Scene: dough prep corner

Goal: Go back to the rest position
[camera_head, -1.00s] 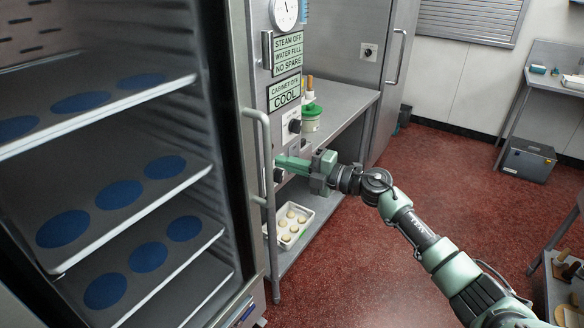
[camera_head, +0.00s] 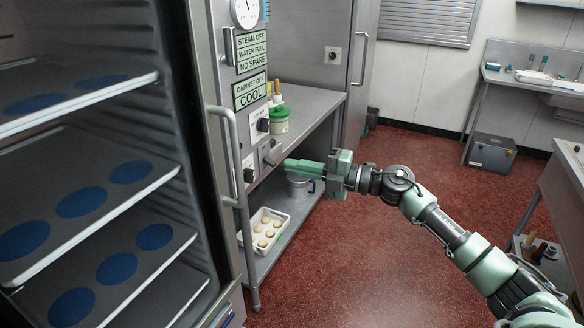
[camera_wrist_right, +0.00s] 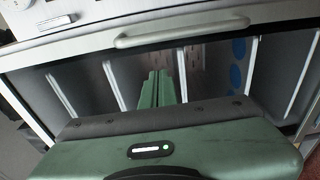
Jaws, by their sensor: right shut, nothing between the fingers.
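My right gripper (camera_head: 290,164) is shut and empty, its green fingers pointing left toward the control panel (camera_head: 252,110) of the open cabinet. In the head view a gap shows between the fingertips and the cabinet's door handle (camera_head: 232,150). In the right wrist view the closed fingers (camera_wrist_right: 157,84) lie together in front of the cabinet's shelves, below a long grey handle (camera_wrist_right: 182,27). My left gripper does not show in either view.
The cabinet's shelves (camera_head: 92,210) carry blue round marks. A steel bench (camera_head: 312,103) bears a green-lidded tub (camera_head: 279,122). A tray of round pale pieces (camera_head: 256,248) and a pot (camera_head: 298,186) stand on its lower shelf. Red floor (camera_head: 365,270) is clear around my arm.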

